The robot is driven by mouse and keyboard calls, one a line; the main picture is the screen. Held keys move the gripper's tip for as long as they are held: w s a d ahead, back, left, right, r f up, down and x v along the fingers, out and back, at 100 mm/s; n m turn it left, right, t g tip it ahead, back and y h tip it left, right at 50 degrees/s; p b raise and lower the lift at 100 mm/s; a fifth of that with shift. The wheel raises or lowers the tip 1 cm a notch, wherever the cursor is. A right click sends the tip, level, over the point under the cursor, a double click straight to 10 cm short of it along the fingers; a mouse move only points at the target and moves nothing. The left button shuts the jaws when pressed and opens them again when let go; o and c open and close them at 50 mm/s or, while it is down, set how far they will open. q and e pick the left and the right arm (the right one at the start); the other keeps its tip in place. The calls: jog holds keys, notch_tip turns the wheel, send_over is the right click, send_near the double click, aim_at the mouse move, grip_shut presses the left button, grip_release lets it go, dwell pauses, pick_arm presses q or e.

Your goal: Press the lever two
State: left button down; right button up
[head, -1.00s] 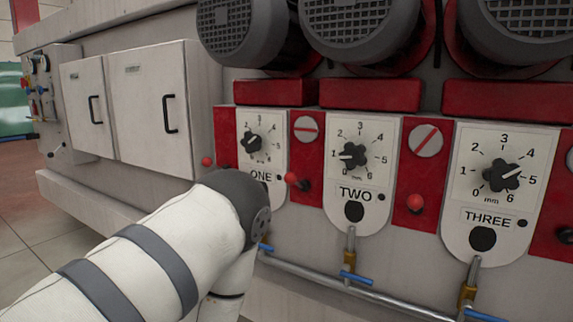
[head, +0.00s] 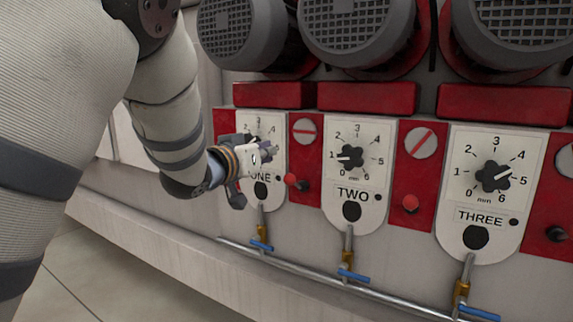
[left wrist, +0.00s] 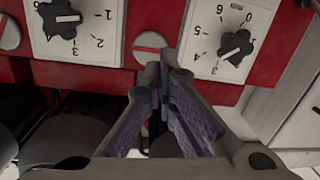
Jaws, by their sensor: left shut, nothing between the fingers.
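Panel TWO (head: 356,165) is a white plate with a black dial and its name printed below. The left wrist view shows the gripper fingers (left wrist: 163,75) together below upside-down dial panels; no red ball shows there. My right gripper is out of view.
Grey motors (head: 358,28) on red blocks jut out above the panels. Blue-handled valves (head: 352,275) and a pipe (head: 300,275) run below. Panel THREE (head: 487,190) is at the right. The space in front of panels TWO and THREE is clear.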

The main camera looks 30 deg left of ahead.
pick_arm(q)
jog(key=b, duration=0.2)
send_over(287, 176)
jog(key=w, duration=0.2)
jog(key=shift+s+a+f, duration=0.1)
jog(key=shift+a+f, duration=0.05)
jog(key=shift+f, duration=0.3)
jog(key=shift+s+a+f, duration=0.1)
jog(key=shift+a+f, duration=0.05)
jog(key=shift+f, duration=0.3)
jog(key=shift+s+d+f, duration=0.2)
jog(key=shift+s+f, duration=0.35)
jog(key=shift+f, duration=0.3)
jog(key=shift+s+d+f, duration=0.15)
jog(key=shift+s+f, duration=0.2)
jog(key=shift+f, duration=0.15)
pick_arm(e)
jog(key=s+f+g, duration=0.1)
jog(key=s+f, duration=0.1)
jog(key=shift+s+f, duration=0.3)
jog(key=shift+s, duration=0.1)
pick_arm(q)
jog(key=shift+f, duration=0.1)
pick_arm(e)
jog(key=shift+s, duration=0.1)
